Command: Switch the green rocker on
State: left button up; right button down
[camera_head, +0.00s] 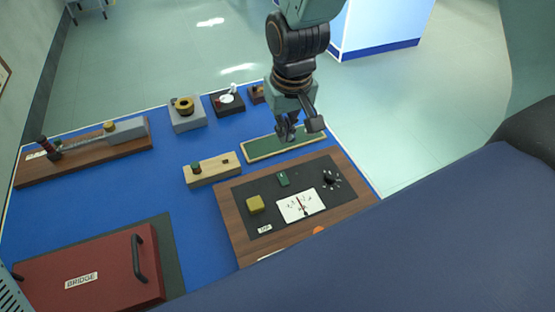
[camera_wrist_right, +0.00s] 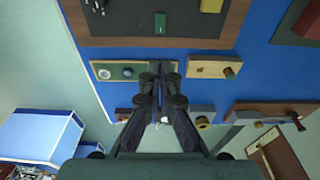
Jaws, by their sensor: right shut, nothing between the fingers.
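The green rocker (camera_head: 283,179) is a small dark green switch on the black panel (camera_head: 262,193) of a wood-framed instrument. It also shows near the top of the right wrist view (camera_wrist_right: 160,22). Whether it is on or off cannot be told. My right gripper (camera_head: 287,131) is shut and empty over the green-topped board (camera_head: 262,151), behind the instrument and apart from the rocker. Its fingers also show in the right wrist view (camera_wrist_right: 161,82), pointing toward the board's edge. My left gripper is not in view.
The panel also carries a yellow block (camera_head: 255,204), a white meter (camera_head: 301,206) and a black knob (camera_head: 329,178). A light wooden block (camera_head: 213,172) with knobs stands left of the green board. A red BRIDGE box (camera_head: 110,272) lies at the front left. Blue bench top is clear between them.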

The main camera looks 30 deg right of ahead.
aim_at(280, 174)
jog(key=f, duration=0.4)
jog(key=w+f, duration=0.1)
jog(key=f, duration=0.3)
jog(key=f+b, duration=0.1)
jog(key=f, duration=0.3)
jog(key=shift+w+d+f, duration=0.1)
jog(key=shift+w+f, duration=0.15)
jog(key=shift+f, duration=0.45)
jog(key=shift+d+f, duration=0.1)
jog(key=shift+f, duration=0.1)
jog(key=shift+w, duration=0.1)
